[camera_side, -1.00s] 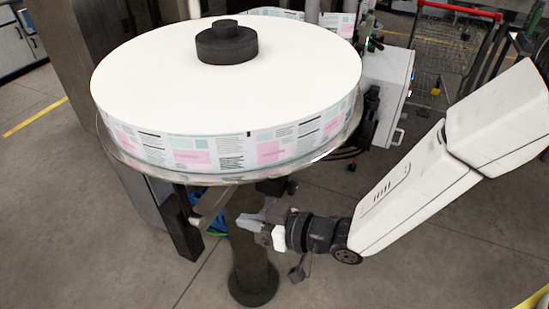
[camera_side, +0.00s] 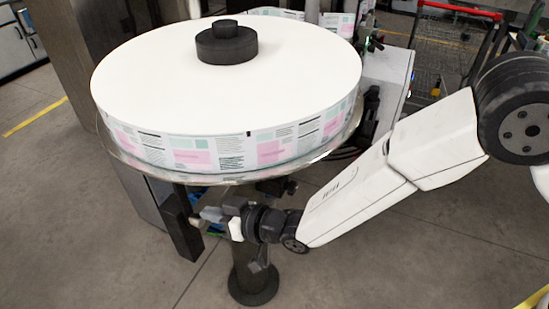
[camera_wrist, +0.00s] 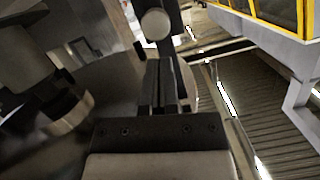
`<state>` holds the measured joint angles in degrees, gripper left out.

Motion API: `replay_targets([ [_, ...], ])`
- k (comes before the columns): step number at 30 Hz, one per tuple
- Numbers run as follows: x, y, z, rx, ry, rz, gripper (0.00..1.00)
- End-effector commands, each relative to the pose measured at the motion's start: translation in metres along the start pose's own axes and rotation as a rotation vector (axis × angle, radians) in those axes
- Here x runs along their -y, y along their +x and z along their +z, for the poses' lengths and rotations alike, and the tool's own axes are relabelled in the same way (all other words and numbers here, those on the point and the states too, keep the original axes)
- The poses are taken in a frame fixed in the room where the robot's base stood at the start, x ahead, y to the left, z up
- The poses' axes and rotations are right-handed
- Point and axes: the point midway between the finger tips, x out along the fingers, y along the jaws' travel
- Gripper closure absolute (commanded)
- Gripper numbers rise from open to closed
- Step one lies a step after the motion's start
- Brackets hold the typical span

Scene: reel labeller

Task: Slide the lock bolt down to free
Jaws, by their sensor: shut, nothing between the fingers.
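A pale round knob (camera_wrist: 155,24), which may be the end of the lock bolt, shows just beyond my fingertips at the top of the wrist view. It stands in front of a dark bar. My gripper (camera_wrist: 165,66) is shut and empty, its fingers pointing towards the knob. I cannot tell whether they touch it. In the side view my gripper (camera_side: 206,214) is under the reel table, close to a dark upright bar (camera_side: 181,225). The bolt itself is hard to make out there, partly hidden by my gripper.
A large white label reel (camera_side: 150,70) with a black hub (camera_side: 227,45) lies on the round table (camera_side: 225,178) above my gripper. The dark column (camera_side: 254,280) stands behind my wrist. Open floor (camera_side: 400,250) lies at the lower right.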

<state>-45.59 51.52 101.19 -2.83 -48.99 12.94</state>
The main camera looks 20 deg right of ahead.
Motion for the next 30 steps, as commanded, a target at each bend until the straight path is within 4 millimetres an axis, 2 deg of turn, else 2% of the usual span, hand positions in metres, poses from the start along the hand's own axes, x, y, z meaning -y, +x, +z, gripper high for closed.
replay_targets([
  [9, 0.000, 0.017, 0.000, 0.000, 0.000, 0.000, 1.00],
  [22, 0.000, 0.018, 0.001, 0.001, 0.000, 0.000, 1.00],
  [26, -0.002, 0.020, 0.007, 0.002, 0.000, 0.000, 1.00],
  [30, -0.005, 0.024, 0.022, 0.003, 0.000, 0.001, 1.00],
])
